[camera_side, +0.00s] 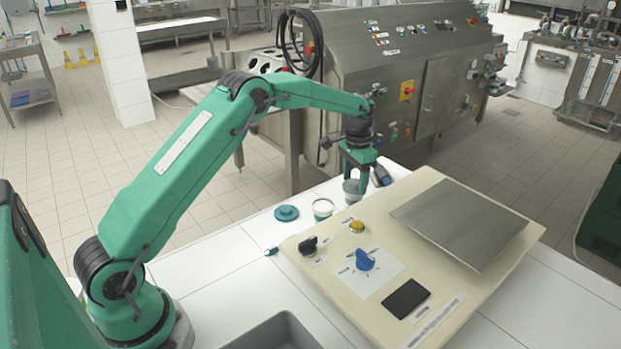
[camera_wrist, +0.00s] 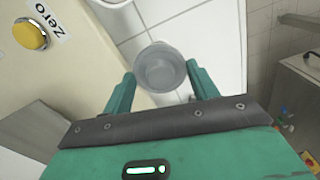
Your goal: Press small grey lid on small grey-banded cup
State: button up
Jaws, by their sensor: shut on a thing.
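My gripper (camera_side: 350,192) points down at the back edge of the white table, left of the beige panel. Its two fingers (camera_wrist: 160,95) are shut on a small grey round piece (camera_wrist: 160,66), which also shows between them in the side view (camera_side: 351,186). From above it has a pale rim and a darker grey middle. I cannot tell whether it is the lid alone, the cup, or the lid on the cup. The fingers partly hide it in the side view.
The beige panel carries a steel plate (camera_side: 459,223), a yellow button (camera_side: 357,226) and a blue knob (camera_side: 364,260). A dark object (camera_side: 381,176) lies just right of my gripper.

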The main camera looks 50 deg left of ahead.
jog(key=shift+f, duration=0.35)
dwell(0.7)
dwell(0.3)
jog(key=o, duration=1)
jog(key=shift+r, duration=0.1)
jog(key=shift+r, duration=3.85)
